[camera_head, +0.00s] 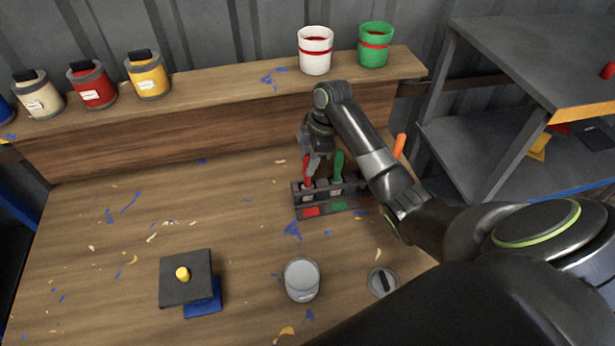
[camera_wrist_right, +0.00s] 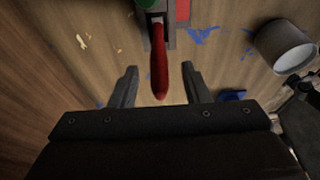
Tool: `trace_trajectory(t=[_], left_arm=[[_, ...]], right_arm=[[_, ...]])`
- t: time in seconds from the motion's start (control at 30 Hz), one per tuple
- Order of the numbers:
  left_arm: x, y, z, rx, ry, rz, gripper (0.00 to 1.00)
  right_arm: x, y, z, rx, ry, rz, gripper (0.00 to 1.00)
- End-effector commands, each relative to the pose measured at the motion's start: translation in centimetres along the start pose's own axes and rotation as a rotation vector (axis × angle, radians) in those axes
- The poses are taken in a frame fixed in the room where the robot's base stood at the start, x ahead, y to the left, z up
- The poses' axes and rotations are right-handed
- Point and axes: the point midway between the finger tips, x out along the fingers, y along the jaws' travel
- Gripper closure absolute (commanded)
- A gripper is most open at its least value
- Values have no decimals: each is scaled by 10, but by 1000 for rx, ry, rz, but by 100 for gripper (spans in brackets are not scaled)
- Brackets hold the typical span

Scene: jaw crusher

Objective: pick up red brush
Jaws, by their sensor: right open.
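The red brush (camera_head: 307,170) stands handle up in the left slot of a dark brush rack (camera_head: 330,208), above a red label. Its red handle (camera_wrist_right: 159,72) also shows in the right wrist view, pointing between the two fingers. My right gripper (camera_head: 312,160) is at the red handle, and its fingers (camera_wrist_right: 157,80) are apart on either side of it. I cannot tell from the head view how far down the fingers reach. A green brush (camera_head: 339,165) stands beside the red one in the rack. My left gripper is not in view.
An orange handle (camera_head: 400,146) rises behind my right arm. A grey cup (camera_head: 302,280) and a round lid (camera_head: 382,282) stand in front of the rack. A dark block with a yellow knob (camera_head: 183,273) lies left. Paint cans line the back shelf (camera_head: 220,98).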

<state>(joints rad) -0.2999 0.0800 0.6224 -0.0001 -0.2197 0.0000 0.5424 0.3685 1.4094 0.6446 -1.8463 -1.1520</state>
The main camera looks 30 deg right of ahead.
Motion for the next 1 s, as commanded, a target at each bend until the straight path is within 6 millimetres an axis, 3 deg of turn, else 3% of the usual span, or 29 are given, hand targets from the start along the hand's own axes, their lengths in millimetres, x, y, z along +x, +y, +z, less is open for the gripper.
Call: trace_trajectory(t=[0.2,0.47,0.8,1.0], left_arm=[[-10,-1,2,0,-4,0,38],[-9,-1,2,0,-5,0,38],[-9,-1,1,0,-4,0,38],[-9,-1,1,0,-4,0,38]], right_arm=[[25,0,-1,0,0,-1,57],[28,0,0,-1,-1,1,57],[28,1,0,-1,-1,1,100],[27,1,-1,-1,-1,2,100]])
